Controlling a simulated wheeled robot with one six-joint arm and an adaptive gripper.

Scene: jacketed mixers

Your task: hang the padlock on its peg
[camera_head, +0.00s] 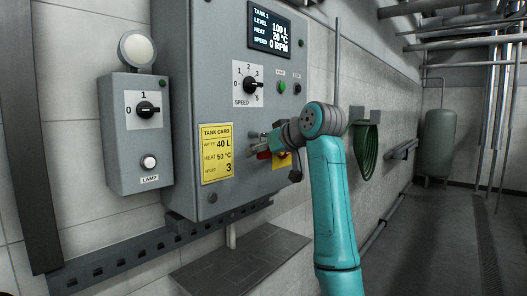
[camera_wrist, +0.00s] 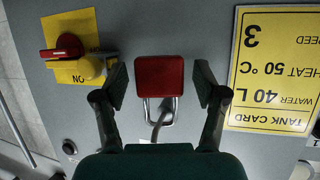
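The red padlock (camera_wrist: 160,77) is in the middle of the wrist view, which sees the panel upside down. Its metal shackle (camera_wrist: 174,112) surrounds a grey hook-like peg (camera_wrist: 156,122), and the padlock appears to hang from it. My gripper (camera_wrist: 161,84) is open, with one finger on each side of the padlock body and a narrow gap on both sides. In the head view my gripper (camera_head: 259,146) is at the panel's right part, with a bit of red beside it that is mostly hidden.
A red-handled switch with a yellow knob (camera_wrist: 90,67) on a yellow plate sits close to one finger. The yellow tank card (camera_wrist: 275,70) is on the other side. The grey control panel (camera_head: 215,100) carries a display and speed dial. A green hose (camera_head: 366,150) hangs beyond.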

